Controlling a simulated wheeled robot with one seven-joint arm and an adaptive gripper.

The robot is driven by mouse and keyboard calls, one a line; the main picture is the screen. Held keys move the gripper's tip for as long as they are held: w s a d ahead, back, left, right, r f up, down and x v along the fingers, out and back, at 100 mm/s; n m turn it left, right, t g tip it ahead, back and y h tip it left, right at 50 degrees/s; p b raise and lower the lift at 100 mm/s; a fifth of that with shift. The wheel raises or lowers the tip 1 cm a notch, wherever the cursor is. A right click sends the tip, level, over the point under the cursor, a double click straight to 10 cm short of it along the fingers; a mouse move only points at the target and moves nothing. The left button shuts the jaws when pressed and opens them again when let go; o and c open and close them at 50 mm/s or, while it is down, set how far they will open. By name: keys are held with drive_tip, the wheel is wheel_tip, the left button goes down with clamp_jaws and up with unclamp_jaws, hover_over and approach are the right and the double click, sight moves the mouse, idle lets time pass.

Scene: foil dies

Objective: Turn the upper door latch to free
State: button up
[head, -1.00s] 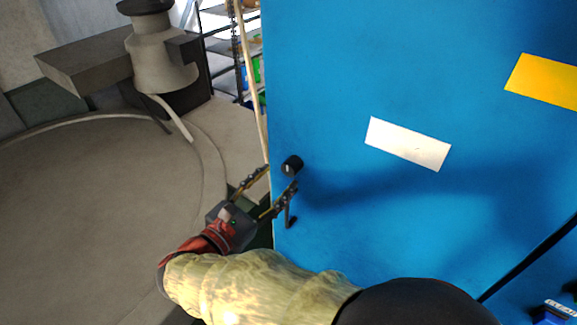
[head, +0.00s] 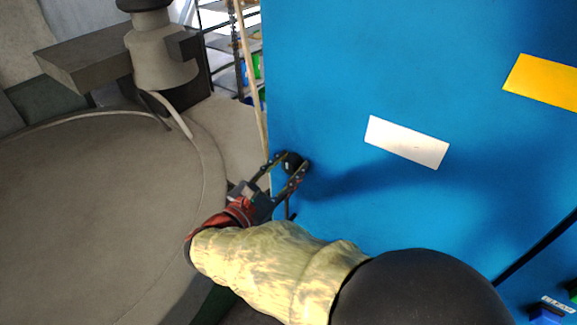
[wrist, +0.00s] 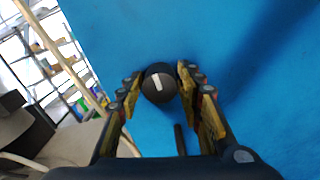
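The upper door latch (wrist: 159,84) is a round black knob with a white line on its face, on the blue door (head: 400,60) near its left edge. In the wrist view the line stands nearly upright, leaning slightly. The latch also shows in the head view (head: 292,165), partly hidden by the fingers. My gripper (wrist: 158,85) has its fingers apart, one on each side of the knob. A narrow gap seems to show on the left; on the right I cannot tell whether the finger touches. It also shows in the head view (head: 291,159).
A black handle (wrist: 180,139) sticks out of the door just below the knob. White (head: 408,142) and yellow (head: 545,81) labels are on the door. A shelf rack (head: 232,45) and a pale pole (head: 250,80) stand beyond the door's left edge.

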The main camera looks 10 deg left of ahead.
drive_tip(key=c, duration=0.8)
drive_tip(key=shift+o, duration=0.2)
drive_tip(key=shift+m+b, duration=0.3)
drive_tip(key=shift+b, duration=0.25)
drive_tip(key=m+b, duration=0.1)
drive_tip(key=b, duration=0.1)
drive_tip(key=m+b, duration=0.1)
drive_tip(key=b, duration=0.1)
drive_tip(key=shift+f+m, duration=0.3)
drive_tip(key=m+b, duration=0.4)
drive_tip(key=b, duration=0.3)
drive_tip(key=shift+f+m+b, duration=0.1)
drive_tip(key=shift+m+b, duration=0.2)
drive_tip(key=shift+b, duration=0.05)
drive_tip(key=m+b, duration=0.5)
drive_tip(key=b, duration=0.4)
drive_tip(key=shift+d+f, duration=0.1)
drive_tip(key=m+b, duration=0.4)
drive_tip(key=b, duration=0.1)
drive_tip(key=shift+b, duration=0.35)
drive_tip(key=shift+r+m+b, duration=0.2)
drive_tip(key=shift+m+b, duration=0.4)
drive_tip(key=shift+b, duration=0.15)
